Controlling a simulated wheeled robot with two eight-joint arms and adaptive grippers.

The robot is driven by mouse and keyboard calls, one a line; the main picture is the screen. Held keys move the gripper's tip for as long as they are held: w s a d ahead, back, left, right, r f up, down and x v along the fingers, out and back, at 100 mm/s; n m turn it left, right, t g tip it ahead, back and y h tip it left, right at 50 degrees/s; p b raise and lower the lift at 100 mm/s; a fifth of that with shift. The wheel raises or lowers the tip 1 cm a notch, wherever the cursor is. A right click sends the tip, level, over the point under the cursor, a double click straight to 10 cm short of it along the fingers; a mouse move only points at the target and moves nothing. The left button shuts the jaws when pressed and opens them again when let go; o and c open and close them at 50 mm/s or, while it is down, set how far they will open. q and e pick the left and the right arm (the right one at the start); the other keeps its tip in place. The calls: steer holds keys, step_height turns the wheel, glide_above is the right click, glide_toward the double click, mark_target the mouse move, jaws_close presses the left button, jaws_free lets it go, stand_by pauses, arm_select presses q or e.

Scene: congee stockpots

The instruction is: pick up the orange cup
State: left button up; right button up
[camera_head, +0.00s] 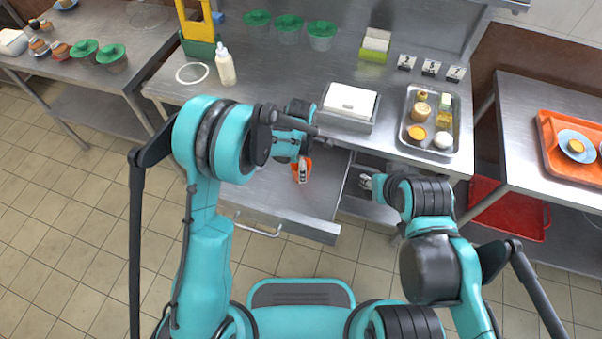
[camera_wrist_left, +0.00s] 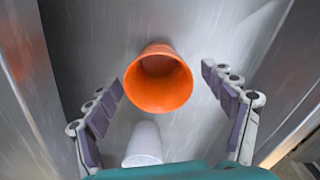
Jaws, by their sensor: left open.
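The orange cup (camera_wrist_left: 158,82) lies in the open metal drawer (camera_head: 262,197), its round mouth facing the left wrist camera. In the head view only a patch of orange (camera_head: 308,165) shows beside my left gripper (camera_head: 303,172), which hides the rest. My left gripper (camera_wrist_left: 162,79) is open, with one finger on each side of the cup and gaps between. A white cup (camera_wrist_left: 144,142) is close to the orange one, nearer my palm. My right gripper (camera_head: 367,182) is beside the drawer's right side, small and partly hidden by its arm.
The drawer walls stand close around my left gripper. On the counter above are a white-lidded box (camera_head: 349,102), a metal tray of food (camera_head: 407,136), a squeeze bottle (camera_head: 226,68) and green-lidded bowls (camera_head: 289,30). A red tray (camera_head: 508,213) is on the lower shelf at right.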

arm_select(q)
step_height(320, 180, down, 2)
steer(key=shift+w, duration=0.1)
steer(key=shift+r, duration=0.15)
steer(key=shift+c, duration=0.2)
steer(key=c, duration=1.2)
